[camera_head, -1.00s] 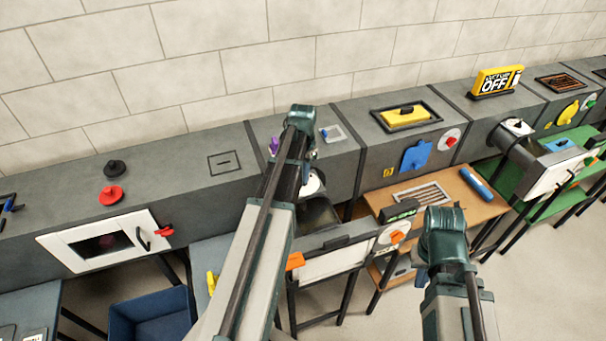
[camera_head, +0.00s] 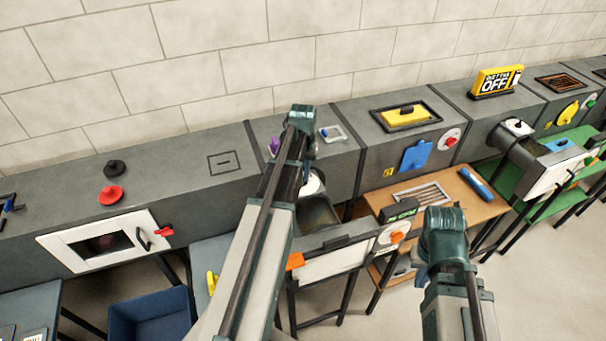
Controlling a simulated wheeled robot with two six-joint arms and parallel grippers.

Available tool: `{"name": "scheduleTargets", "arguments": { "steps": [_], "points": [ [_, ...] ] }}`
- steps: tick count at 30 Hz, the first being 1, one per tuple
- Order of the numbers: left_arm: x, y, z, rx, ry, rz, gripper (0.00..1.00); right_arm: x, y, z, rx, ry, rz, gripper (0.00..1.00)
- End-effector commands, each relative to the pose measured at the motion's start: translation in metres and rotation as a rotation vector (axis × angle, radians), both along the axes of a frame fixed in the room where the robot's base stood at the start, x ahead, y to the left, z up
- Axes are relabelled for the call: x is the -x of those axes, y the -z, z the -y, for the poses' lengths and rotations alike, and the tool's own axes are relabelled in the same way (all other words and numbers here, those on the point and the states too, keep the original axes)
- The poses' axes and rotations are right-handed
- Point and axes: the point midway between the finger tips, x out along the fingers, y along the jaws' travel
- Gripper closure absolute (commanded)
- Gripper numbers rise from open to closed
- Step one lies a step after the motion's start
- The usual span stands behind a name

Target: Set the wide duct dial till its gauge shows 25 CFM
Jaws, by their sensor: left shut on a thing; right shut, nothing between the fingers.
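A round white dial (camera_head: 315,184) on the front of the middle grey duct shows in part beside my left arm. My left gripper (camera_head: 304,166) is at it and shut; my own arm hides its fingers and the knob. A small dark gauge with green lettering (camera_head: 401,210) stands to the right; I make out "CFM", but the number is too small to read. Below it is a white dial with an orange knob (camera_head: 397,237), touched by neither gripper. My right gripper (camera_head: 443,213) is shut and empty, to the right of that dial; its fingertips are mostly hidden.
A red-knobbed dial (camera_head: 450,140) and a blue flap (camera_head: 416,156) are on the duct further right. A wooden shelf (camera_head: 470,205) lies below. A white hatch (camera_head: 80,245) is at left, with a blue bin (camera_head: 150,318) under it. Open floor lies at lower right.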

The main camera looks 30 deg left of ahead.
Motion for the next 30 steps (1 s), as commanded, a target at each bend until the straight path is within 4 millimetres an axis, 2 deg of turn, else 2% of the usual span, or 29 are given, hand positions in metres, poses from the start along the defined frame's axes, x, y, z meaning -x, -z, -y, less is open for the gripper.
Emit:
{"name": "scheduleTargets", "arguments": {
  "steps": [14, 15, 20, 30],
  "points": [
    [0.0, 0.0, 0.0, 0.0, -0.018, 0.0, 1.0, 0.0, 0.0, 0.0, 0.0, 0.0, 0.0, 1.0],
    [0.0, 0.0, 0.0, 0.0, -0.018, 0.0, 0.83, 0.0, 0.0, 0.0, 0.0, 0.0, 0.0, 1.0],
    [0.0, 0.0, 0.0, 0.0, -0.017, 0.0, 0.55, 0.0, 0.0, 0.0, 0.0, 0.0, 0.0, 1.0],
    [0.0, -0.0011, 0.0, 0.0, -0.017, 0.0, 0.55, 0.0, -0.0011, 0.0, 0.0, 0.0, 0.0, 1.0]
  ]
}}
